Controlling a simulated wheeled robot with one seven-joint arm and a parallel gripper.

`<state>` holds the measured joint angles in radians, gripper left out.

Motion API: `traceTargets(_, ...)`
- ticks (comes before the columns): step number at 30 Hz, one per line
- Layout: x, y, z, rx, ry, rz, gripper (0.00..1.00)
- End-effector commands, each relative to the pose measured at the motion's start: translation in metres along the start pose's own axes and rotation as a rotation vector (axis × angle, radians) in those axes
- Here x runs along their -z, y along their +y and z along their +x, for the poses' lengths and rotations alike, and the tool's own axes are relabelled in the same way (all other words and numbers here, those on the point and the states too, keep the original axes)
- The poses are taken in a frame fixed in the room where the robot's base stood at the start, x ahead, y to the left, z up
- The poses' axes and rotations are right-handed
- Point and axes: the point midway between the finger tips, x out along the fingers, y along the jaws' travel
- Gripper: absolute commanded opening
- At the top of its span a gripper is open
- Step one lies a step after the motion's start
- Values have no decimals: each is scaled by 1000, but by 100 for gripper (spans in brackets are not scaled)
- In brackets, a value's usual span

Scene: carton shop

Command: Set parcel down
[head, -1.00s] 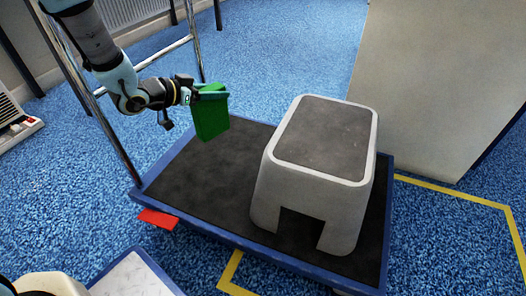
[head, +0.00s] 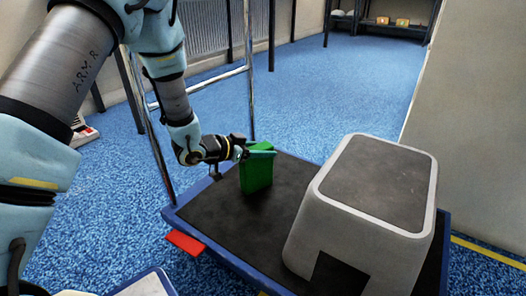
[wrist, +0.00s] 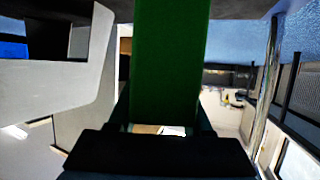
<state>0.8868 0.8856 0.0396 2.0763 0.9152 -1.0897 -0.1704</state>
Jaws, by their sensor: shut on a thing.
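The parcel is a green box (head: 256,173). In the head view it stands upright at the far left part of the trolley's dark deck (head: 215,207), left of the grey step stool. Its lower edge looks at or very near the deck; I cannot tell for sure that it touches. My gripper (head: 262,153) is shut on the upper part of the parcel, coming from the left. In the wrist view the parcel (wrist: 170,65) fills the middle, between the dark fingers.
A grey step stool (head: 375,185) stands on the right part of the deck. A chrome handle frame (head: 205,77) rises at the trolley's far left side. A red tab (head: 185,242) sticks out at the near left edge. Bare deck lies in front of the parcel.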

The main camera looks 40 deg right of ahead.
Motion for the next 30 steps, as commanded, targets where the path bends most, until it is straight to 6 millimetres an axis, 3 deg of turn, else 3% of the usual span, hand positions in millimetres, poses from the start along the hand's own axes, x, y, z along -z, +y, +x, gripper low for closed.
traceTargets(2,-2,0,1,0,0,-1,0)
traceTargets(3,-3,0,1,0,0,-1,51)
traceTargets(11,-2,0,1,0,0,0,80)
traceTargets(21,2,0,-3,1,-1,-1,80)
traceTargets(26,4,-1,-29,3,-2,-3,80)
traceTargets(30,4,-2,-60,4,-2,-3,80)
